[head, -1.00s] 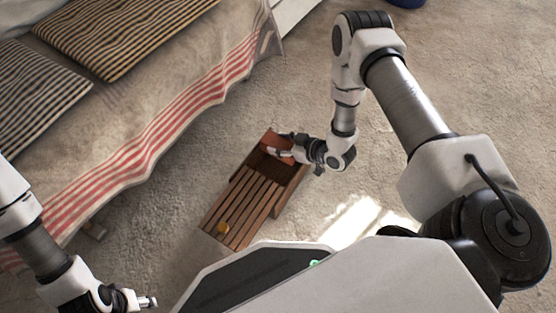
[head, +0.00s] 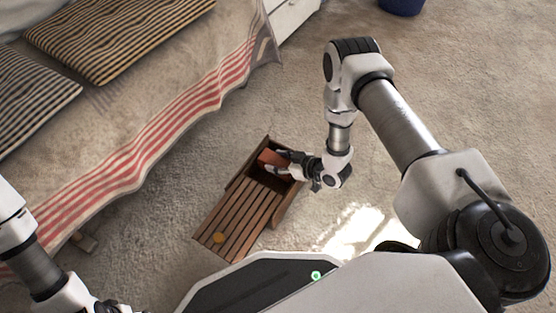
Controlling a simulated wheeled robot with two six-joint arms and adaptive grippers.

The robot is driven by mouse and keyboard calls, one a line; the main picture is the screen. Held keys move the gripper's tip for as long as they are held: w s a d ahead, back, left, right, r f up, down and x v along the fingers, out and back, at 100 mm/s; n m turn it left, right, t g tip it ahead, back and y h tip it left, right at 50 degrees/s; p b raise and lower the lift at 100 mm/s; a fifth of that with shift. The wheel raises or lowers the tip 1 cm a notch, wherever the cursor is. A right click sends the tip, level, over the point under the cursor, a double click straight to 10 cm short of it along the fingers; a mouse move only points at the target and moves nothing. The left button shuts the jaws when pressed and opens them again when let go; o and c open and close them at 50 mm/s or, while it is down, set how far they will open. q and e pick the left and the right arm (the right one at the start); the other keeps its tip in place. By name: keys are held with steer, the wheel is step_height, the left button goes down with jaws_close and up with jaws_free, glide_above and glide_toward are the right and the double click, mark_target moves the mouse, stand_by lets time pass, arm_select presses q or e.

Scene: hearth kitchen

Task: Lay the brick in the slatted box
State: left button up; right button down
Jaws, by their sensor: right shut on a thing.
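The slatted box (head: 236,216) is brown wood and sits on the floor near the middle of the head view. Its slats cover the nearer part, and its far end is open and dark inside. The reddish-brown brick (head: 269,159) is at this open end, tilted, partly inside the walls. My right gripper (head: 279,163) is shut on the brick, reaching in from the right over the box's side. Whether the brick touches the box floor is hidden. My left gripper (head: 108,307) is at the bottom edge, mostly cut off, away from the box.
A bed or couch with a red-striped cover (head: 150,150) and striped cushions (head: 115,38) stands on the left. A blue pot (head: 401,5) is at the top. Carpet right of the box is clear.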

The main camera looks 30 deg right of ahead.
steer(key=shift+c, duration=2)
jaws_free()
steer(key=shift+r, duration=0.2)
steer(key=shift+s+d+r+p, duration=0.2)
steer(key=shift+s+r+p, duration=0.1)
steer(key=shift+r+p, duration=0.3)
steer(key=shift+s+d+r+p, duration=0.15)
steer(key=shift+s+r+p, duration=0.1)
steer(key=shift+r+p, duration=0.3)
steer(key=p+v, duration=0.6)
steer(key=v, duration=0.4)
steer(key=s+a+m+g+h, duration=0.3)
steer(key=s+a+m+g, duration=0.1)
steer(key=s+a+g, duration=0.25)
steer(key=s+d+r+m+g+h, duration=0.1)
steer(key=s+r+m+g+h, duration=0.1)
steer(key=s, duration=0.9)
steer(key=shift+r+g+h, duration=0.5)
steer(key=shift+r+g, duration=0.25)
steer(key=shift+g, duration=0.3)
